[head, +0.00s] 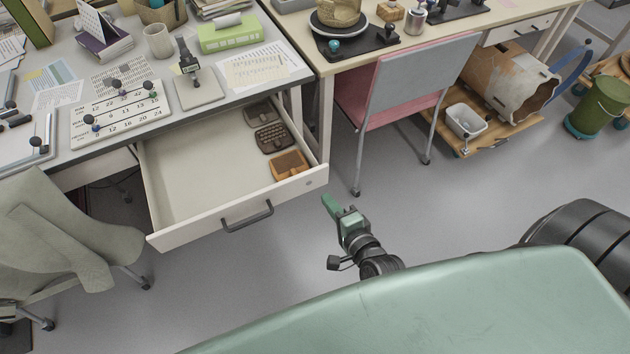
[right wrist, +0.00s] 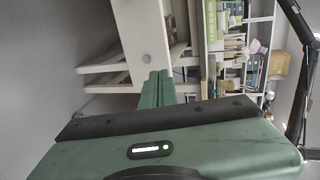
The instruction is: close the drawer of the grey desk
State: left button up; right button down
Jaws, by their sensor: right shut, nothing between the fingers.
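The grey desk (head: 225,92) stands at the left in the head view. Its drawer (head: 190,180) is pulled far out, with a dark bar handle (head: 247,216) on its pale front. Two dark items and an orange-brown one lie along the drawer's right side. My right gripper (head: 328,201) is shut and empty, just right of the drawer front's right end. In the right wrist view its green fingers (right wrist: 158,84) are together, with the pale drawer front (right wrist: 147,35) beyond them. I cannot tell whether they touch it. My left gripper is not in view.
A chair (head: 60,230) stands at the left, close to the drawer's left corner. A pink and grey chair (head: 410,85) stands at the second desk to the right. Grey floor is clear before the drawer.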

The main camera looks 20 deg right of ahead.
aim_at(310, 175)
jog(key=x, duration=0.5)
jog(key=r+x, duration=0.1)
jog(key=x, duration=0.2)
jog(key=shift+w, duration=0.3)
jog(key=shift+w, duration=0.1)
